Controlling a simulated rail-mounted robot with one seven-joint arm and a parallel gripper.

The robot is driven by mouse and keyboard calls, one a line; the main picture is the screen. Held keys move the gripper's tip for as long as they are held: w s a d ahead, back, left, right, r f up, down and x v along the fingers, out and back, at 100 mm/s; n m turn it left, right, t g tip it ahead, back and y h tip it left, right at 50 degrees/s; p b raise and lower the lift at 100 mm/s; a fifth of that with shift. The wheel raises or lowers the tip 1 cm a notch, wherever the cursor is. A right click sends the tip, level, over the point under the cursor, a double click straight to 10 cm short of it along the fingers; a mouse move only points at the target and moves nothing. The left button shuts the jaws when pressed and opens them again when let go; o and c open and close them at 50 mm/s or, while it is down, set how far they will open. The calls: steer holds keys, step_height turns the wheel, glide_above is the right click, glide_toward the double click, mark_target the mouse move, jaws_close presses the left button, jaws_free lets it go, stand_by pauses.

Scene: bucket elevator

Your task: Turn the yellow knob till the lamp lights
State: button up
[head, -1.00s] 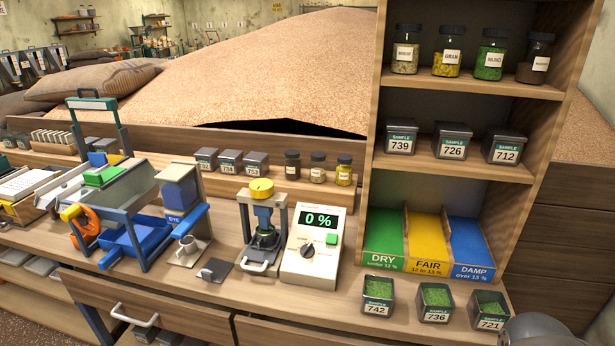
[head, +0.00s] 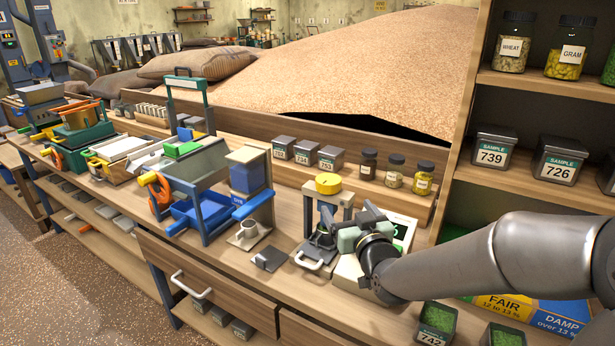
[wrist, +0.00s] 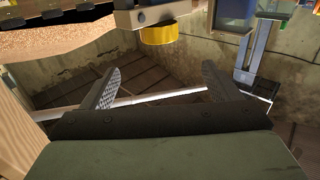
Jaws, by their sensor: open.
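The yellow knob (head: 328,183) sits on top of a small press frame on the bench in the head view. It also shows at the top of the wrist view (wrist: 159,33), beyond the fingertips. My gripper (head: 345,216) is open and empty, just right of the press, with its fingers pointing toward it and apart from the knob. In the wrist view both fingers (wrist: 160,84) are spread wide with nothing between them. The meter (head: 402,232) with the display is mostly hidden behind my gripper and arm. I see no lit lamp.
A blue hopper unit (head: 248,175) stands left of the press. Sample tins (head: 330,157) and small jars (head: 395,171) line the ledge behind. A shelf (head: 545,85) rises at the right. An open green-filled tin (head: 436,322) stands near my arm.

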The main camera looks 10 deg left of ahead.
mark_target(326, 175)
steer(key=p+x, duration=0.2)
steer(key=x, duration=1.5)
steer(key=shift+d, duration=0.1)
steer(key=shift+c, duration=0.3)
steer(key=c, duration=0.9)
